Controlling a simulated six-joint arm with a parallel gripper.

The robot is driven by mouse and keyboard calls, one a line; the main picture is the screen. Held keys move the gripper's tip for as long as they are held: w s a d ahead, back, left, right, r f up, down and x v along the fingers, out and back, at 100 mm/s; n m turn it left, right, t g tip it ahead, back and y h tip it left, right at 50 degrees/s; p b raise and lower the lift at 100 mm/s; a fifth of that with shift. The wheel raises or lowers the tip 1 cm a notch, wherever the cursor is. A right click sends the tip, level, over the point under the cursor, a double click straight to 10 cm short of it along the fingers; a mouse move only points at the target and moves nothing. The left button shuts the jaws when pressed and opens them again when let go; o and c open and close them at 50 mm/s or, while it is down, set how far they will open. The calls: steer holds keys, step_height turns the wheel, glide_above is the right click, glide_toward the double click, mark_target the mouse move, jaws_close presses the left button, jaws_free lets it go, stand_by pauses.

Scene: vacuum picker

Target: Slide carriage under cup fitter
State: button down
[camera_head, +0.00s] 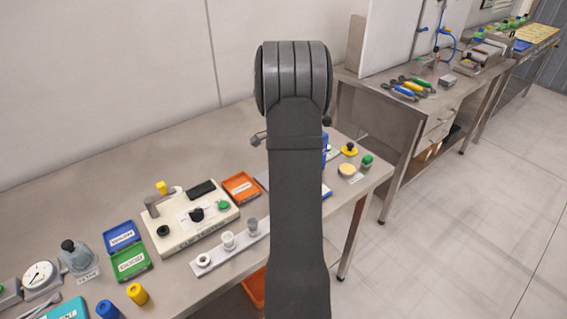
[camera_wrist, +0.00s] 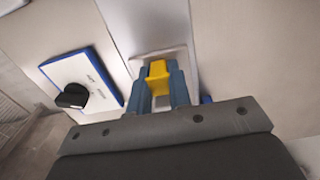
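In the wrist view, my gripper (camera_wrist: 160,92) has its two blue-grey fingers on either side of a yellow block (camera_wrist: 158,72). The block fills the gap and looks held between them. It stands on a pale plate at the end of a long grey strip (camera_wrist: 150,22), which looks like a rail; the block may be the carriage's handle. In the head view my own arm covers the gripper and this part of the bench. I cannot pick out the cup fitter for certain.
A blue-edged white panel with a black knob (camera_wrist: 72,97) lies left of my gripper. On the bench (camera_head: 95,185) are a cream station (camera_head: 180,228), a white strip with cups (camera_head: 212,258), an orange tray (camera_head: 241,187), a green tray (camera_head: 131,262) and a dial gauge (camera_head: 40,277).

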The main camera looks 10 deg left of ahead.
steer(key=shift+w+d, duration=1.2)
steer(key=shift+d, duration=0.05)
steer(key=c, duration=1.3)
jaws_free()
steer(key=shift+w, duration=0.1)
steer(key=shift+r, duration=0.1)
step_height(320, 180, up, 17)
steer(key=shift+r, duration=0.15)
